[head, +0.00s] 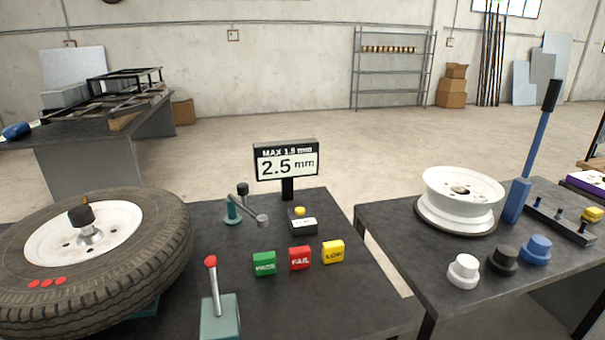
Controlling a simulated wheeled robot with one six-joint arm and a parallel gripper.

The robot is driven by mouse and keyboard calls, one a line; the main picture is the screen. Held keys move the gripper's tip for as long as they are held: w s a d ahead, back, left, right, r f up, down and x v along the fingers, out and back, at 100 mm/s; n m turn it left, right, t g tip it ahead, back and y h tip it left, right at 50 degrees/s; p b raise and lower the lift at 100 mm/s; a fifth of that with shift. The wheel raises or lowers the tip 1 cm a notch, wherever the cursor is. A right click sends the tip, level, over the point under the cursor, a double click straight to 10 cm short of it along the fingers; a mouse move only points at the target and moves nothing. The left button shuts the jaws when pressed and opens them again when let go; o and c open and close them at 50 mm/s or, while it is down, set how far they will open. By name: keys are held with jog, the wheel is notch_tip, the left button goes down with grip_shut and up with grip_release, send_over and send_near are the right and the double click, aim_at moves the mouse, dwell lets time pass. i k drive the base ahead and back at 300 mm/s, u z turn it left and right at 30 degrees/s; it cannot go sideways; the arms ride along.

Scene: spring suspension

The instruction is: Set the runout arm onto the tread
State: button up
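A tyre (120,270) lies flat on the left of the near dark bench, around a white wheel with a black knob at its hub. Its tread (165,285) faces outward, and several red dots mark the sidewall. What appears to be the runout arm (247,213) stands right of the tyre. It has a teal post, a grey link and a black knob. Its rounded grey end points right, away from the tyre, and is clear of the tread. A display (287,163) behind it reads "MAX 1.5 mm" and "2.5 mm". My gripper is not in view.
A red-knobbed lever (212,290) stands in front of the runout arm. Green PASS (264,263), red FAIL (300,258) and yellow LOW (333,252) blocks sit to the right, near a small yellow-topped device (302,221). A gap separates the right bench (400,240), which holds a white rim (462,195).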

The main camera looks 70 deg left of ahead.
aim_at(243, 188)
jog(key=i, duration=0.65)
jog(key=u, duration=3.3)
jog(key=i, duration=0.5)
jog(key=z, duration=0.05)
